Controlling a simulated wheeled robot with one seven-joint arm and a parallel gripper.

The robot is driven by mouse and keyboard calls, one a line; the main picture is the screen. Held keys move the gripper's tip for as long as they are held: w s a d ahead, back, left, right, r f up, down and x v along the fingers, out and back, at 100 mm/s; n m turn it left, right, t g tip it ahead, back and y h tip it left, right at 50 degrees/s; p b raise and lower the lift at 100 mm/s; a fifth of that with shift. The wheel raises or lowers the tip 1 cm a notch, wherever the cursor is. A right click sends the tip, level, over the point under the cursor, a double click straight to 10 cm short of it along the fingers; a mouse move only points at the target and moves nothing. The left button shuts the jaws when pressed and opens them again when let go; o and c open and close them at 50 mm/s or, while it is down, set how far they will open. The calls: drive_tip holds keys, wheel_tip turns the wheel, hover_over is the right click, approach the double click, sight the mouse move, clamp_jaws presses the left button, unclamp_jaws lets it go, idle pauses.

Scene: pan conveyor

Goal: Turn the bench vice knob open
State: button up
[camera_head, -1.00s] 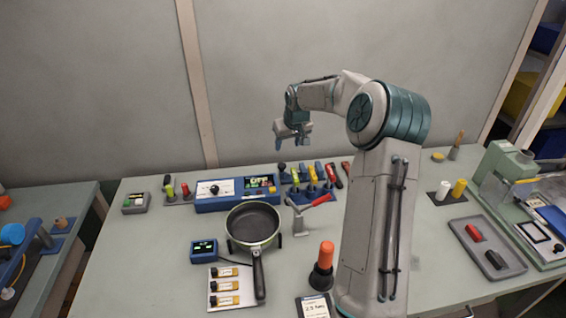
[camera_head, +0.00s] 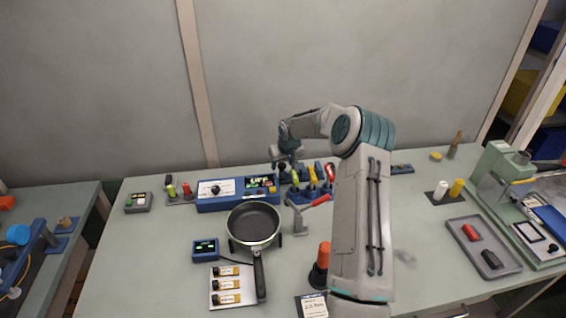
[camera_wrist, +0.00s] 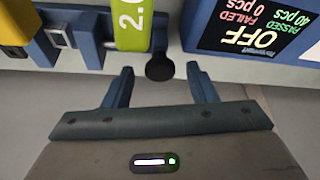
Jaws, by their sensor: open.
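A dark round knob (camera_wrist: 160,67) shows in the wrist view, in the gap between my fingertips and slightly beyond them, with no clear contact. It sits beside a blue fixture (camera_wrist: 88,32) that carries a green labelled handle. Whether this knob belongs to the bench vice is not certain. My gripper (camera_wrist: 159,72) is open, one finger to each side of the knob. In the head view my gripper (camera_head: 286,162) is low at the back of the bench, over the left end of the tool rack, and it hides the knob there.
A blue control panel (camera_head: 225,203) with a display stands just left of the gripper. Yellow and red handles (camera_head: 313,175) stand close on the right. A pan (camera_head: 254,224), a red-handled grey fixture (camera_head: 300,218) and an orange-topped black piece (camera_head: 322,265) stand nearer the front.

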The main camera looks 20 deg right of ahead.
drive_tip(key=c, duration=1)
drive_tip(key=shift+o, duration=0.2)
drive_tip(key=shift+n, duration=0.3)
drive_tip(key=n, duration=0.1)
drive_tip(key=n+y, duration=0.1)
drive_tip(key=n, duration=0.1)
drive_tip(key=n+y, duration=0.1)
drive_tip(key=shift+w+d+n+g, duration=0.1)
drive_tip(key=shift+d+n+g, duration=0.15)
drive_tip(key=shift+n+g, duration=0.05)
drive_tip(key=n+b, duration=0.1)
drive_tip(key=n, duration=0.1)
drive_tip(key=n+g+y, duration=0.1)
drive_tip(key=n, duration=0.2)
drive_tip(key=shift+w+d+y+b, duration=0.1)
drive_tip(key=shift+w+y+b, duration=0.05)
drive_tip(key=shift+y+b, duration=0.2)
drive_tip(key=shift+n, duration=0.4)
drive_tip(key=shift+g, duration=0.3)
drive_tip(key=o, duration=1)
drive_tip(key=shift+c, duration=0.2)
